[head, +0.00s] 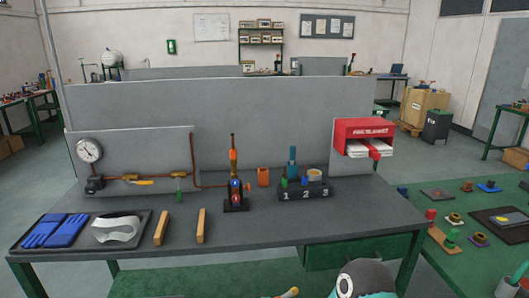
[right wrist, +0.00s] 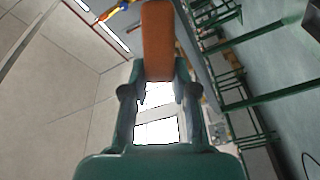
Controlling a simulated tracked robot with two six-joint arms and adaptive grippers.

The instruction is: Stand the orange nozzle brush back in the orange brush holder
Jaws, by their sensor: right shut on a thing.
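The orange brush holder (head: 263,176) is a small orange cup near the back of the grey bench, between the burner and the numbered block. My right gripper (right wrist: 157,78) shows in the right wrist view, shut on an orange bar-shaped piece that I take for the nozzle brush (right wrist: 157,40). Its bristle end cannot be made out. A rounded grey and teal part of my arm shows at the bottom of the head view, well in front of the holder. A small yellowish tip at the bottom edge there is too cut off to identify. My left gripper is not in view.
An upright burner (head: 234,180) stands just left of the holder. A dark block marked 1, 2, 3 (head: 303,191) stands to its right, with a blue-topped item behind. A red fire blanket box (head: 364,132) hangs farther right. The bench front (head: 260,232) is clear.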

